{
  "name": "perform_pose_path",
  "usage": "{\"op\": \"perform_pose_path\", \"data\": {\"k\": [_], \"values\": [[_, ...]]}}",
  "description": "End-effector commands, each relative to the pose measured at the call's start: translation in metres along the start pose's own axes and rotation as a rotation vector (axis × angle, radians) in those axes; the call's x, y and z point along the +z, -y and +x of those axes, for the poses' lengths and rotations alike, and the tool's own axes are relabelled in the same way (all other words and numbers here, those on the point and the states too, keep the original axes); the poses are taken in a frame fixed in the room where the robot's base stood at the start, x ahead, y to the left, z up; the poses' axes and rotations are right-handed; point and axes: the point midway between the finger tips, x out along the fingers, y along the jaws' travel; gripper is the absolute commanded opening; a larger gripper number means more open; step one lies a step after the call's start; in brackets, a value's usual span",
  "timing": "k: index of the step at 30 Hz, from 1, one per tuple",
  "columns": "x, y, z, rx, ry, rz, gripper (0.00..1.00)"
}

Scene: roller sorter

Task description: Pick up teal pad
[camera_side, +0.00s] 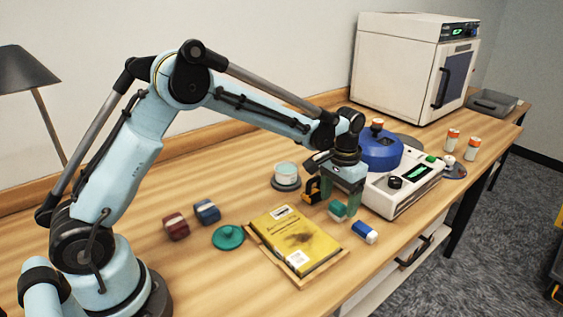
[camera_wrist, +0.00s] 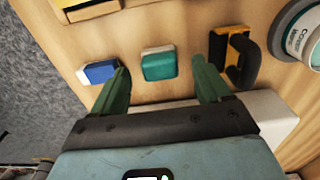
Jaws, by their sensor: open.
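The teal pad (camera_wrist: 159,66) is a small block with a white edge, lying on the wooden bench. In the side view the teal pad (camera_side: 337,211) is partly hidden by a finger. My gripper (camera_wrist: 161,74) is open with green fingers. In the wrist view the pad shows in the gap between the fingertips, slightly beyond them, with bare wood on both sides and no visible contact. In the side view my gripper (camera_side: 342,203) points down over the pad; its exact height is hard to tell.
A blue-and-white block (camera_side: 365,232) lies close by on one side, a black-and-yellow tool (camera_side: 313,190) on the other. A yellow book on a tray (camera_side: 295,240) lies in front. A white machine with a blue top (camera_side: 405,185) stands just behind. A teal disc (camera_side: 228,237) lies farther left.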

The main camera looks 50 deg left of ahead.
Motion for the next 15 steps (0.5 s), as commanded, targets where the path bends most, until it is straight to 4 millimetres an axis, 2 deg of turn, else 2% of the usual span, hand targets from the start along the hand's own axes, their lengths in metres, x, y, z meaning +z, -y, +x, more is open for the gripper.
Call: {"op": "perform_pose_path", "data": {"k": [3, 6, 13, 15], "values": [[0.0, 0.0, 0.015, 0.0, 0.0, 0.0, 0.77], [0.0, 0.0, 0.021, 0.0, 0.0, 0.0, 0.77], [0.0, 0.0, 0.022, 0.0, 0.0, 0.0, 0.77], [0.0, 0.0, 0.022, 0.0, 0.0, 0.0, 0.66]]}}
